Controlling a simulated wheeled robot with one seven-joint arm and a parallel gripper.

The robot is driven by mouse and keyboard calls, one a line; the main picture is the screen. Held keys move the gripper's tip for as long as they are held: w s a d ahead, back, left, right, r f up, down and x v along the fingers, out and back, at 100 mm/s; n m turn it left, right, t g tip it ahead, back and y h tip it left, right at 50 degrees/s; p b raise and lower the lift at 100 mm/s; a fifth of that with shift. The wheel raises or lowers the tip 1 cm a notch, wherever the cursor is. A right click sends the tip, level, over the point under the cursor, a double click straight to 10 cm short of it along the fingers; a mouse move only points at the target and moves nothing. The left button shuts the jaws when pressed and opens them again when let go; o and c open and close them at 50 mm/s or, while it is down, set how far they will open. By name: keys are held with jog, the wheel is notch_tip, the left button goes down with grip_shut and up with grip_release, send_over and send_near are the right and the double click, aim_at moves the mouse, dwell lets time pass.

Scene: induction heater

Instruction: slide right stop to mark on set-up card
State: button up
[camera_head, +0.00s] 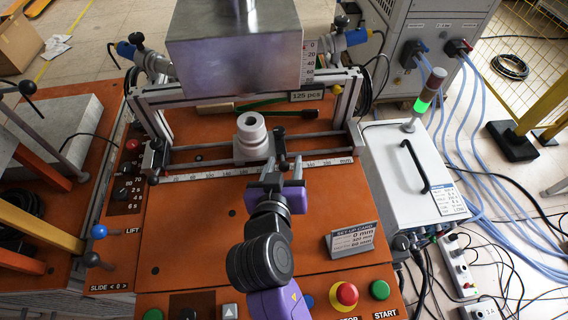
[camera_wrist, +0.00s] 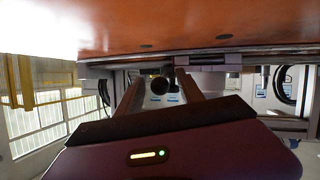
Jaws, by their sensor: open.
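The machine's ruler scale (camera_head: 220,173) runs left to right across the front of the orange bench. A dark stop (camera_head: 281,146) stands at the rail just behind the scale, right of the white ringed part (camera_head: 252,137). Another dark stop (camera_head: 155,160) is at the scale's left end. My gripper (camera_head: 281,166) is open just in front of the right stop. In the wrist view my gripper (camera_wrist: 158,88) has a dark round end between its fingers; contact cannot be told.
A metal hopper (camera_head: 238,45) hangs above the rail. A red emergency button (camera_head: 346,293) and green start button (camera_head: 380,290) are at the front edge. A white box with a black handle (camera_head: 415,168) stands right. Bare orange bench top (camera_head: 185,230) lies left of my arm.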

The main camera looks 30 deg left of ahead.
grip_shut()
dwell(1.3)
